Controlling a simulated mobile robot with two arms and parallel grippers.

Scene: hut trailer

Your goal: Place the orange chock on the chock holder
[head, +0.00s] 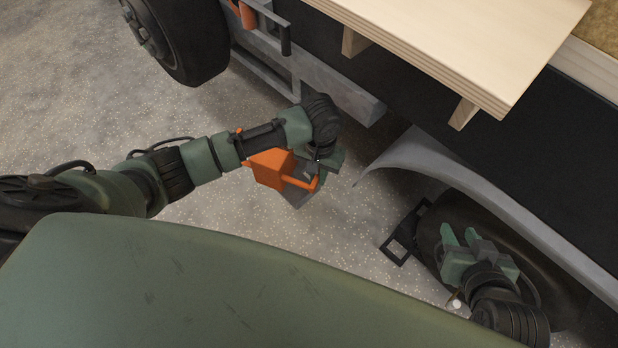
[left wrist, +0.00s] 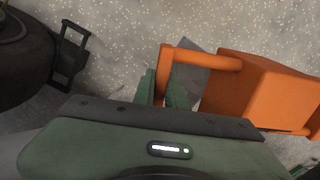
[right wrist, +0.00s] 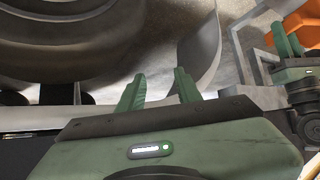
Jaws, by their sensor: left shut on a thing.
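The orange chock (head: 265,168) is held off to the side of the trailer, above the concrete floor. My left gripper (head: 322,166) is shut on its bar handle, which shows between the fingers in the left wrist view (left wrist: 165,78). The chock's block (left wrist: 262,92) extends to the right there. A bracket with a black upright (head: 285,38) and an orange piece (head: 247,14) is on the trailer frame at the top left; it looks like the chock holder. My right gripper (right wrist: 158,88) is open and empty, beside the near wheel in the head view (head: 478,242).
The near wheel (head: 455,225) sits under a grey fender (head: 480,185), with a black open frame (head: 402,240) beside it. Another wheel (head: 180,35) stands at the top left. A wooden board (head: 470,45) overhangs the trailer side. The floor (head: 80,110) at left is clear.

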